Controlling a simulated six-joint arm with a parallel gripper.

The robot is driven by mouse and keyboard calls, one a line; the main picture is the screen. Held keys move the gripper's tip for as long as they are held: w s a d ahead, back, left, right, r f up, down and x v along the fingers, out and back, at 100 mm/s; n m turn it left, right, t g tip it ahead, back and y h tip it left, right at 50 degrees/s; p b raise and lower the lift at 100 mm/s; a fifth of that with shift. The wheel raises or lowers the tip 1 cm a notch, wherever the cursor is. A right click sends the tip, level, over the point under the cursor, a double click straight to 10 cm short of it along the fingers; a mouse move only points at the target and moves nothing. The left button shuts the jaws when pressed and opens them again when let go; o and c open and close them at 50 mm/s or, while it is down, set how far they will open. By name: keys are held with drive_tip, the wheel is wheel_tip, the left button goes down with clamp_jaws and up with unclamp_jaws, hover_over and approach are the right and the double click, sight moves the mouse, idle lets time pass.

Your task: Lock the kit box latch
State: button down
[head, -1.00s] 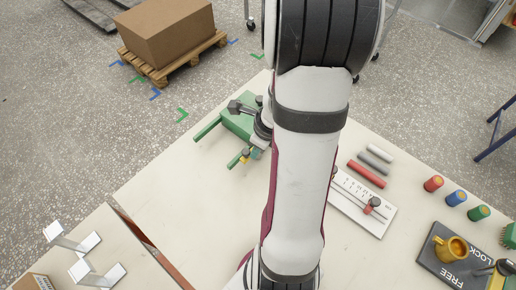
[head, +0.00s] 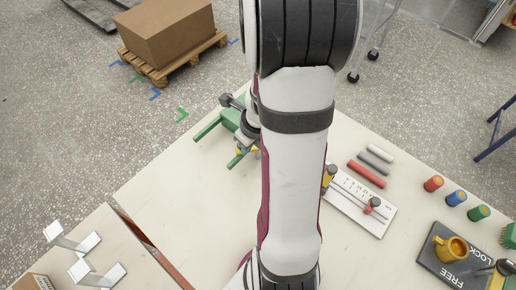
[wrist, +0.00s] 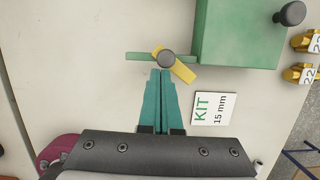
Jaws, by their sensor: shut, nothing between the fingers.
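The green kit box (wrist: 240,35) fills the upper right of the wrist view. In the head view it (head: 231,118) is partly hidden by my arm. A thin green bar (wrist: 140,56) sticks out to its left. A yellow latch lever (wrist: 184,72) with a round dark knob (wrist: 167,58) lies over this bar, slanting down to the right. My gripper (wrist: 163,72) is shut and empty, its teal fingertips just below the knob. I cannot tell whether they touch the lever. My fingers are hidden in the head view.
A "KIT 15 mm" label (wrist: 213,108) lies right of my fingers. A ruled slide board (head: 350,207), coloured rods (head: 367,174) and a FREE/LOCK board (head: 436,261) with a yellow mug (head: 451,249) are to the right. The table's left middle is clear.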

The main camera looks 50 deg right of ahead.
drive_tip(key=shift+w+d+m+h, duration=0.2)
drive_tip(key=shift+w+m, duration=0.45)
drive_tip(key=shift+w+d+m+h, duration=0.2)
drive_tip(key=shift+w+m, duration=0.4)
drive_tip(key=shift+m, duration=0.05)
drive_tip(key=shift+w+d, duration=0.25)
drive_tip(key=shift+w, duration=0.05)
drive_tip(key=shift+w+d, duration=0.15)
drive_tip(key=shift+s+a, duration=0.25)
drive_tip(key=shift+a, duration=0.15)
drive_tip(key=s+a+r, duration=0.2)
drive_tip(key=a+r, duration=0.3)
drive_tip(key=r, duration=0.4)
drive_tip(key=shift+s+r, duration=0.25)
drive_tip(key=shift+r, duration=0.15)
